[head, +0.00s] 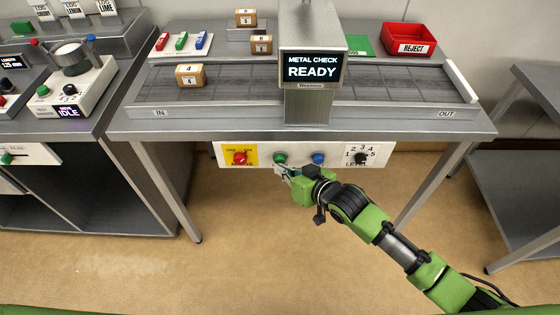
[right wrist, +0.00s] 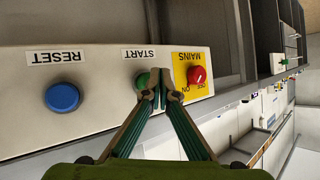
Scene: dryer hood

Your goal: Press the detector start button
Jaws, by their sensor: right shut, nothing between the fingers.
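The green start button (head: 280,158) is on the white control panel below the metal detector. In the right wrist view the green button (right wrist: 141,81) sits under a START label, partly hidden by my fingertips. My right gripper (head: 281,169) is shut and empty, its tips (right wrist: 154,88) right at the button. I cannot tell whether they touch it. The detector hood (head: 312,35) shows "METAL CHECK READY" on its display (head: 312,67). My left gripper is not in view.
The red mains knob (head: 240,158) and blue reset button (head: 319,158) flank the start button. A level dial (head: 361,158) is farther right. A block marked 4 (head: 190,75) lies on the conveyor (head: 230,90). A red reject bin (head: 409,40) stands behind.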

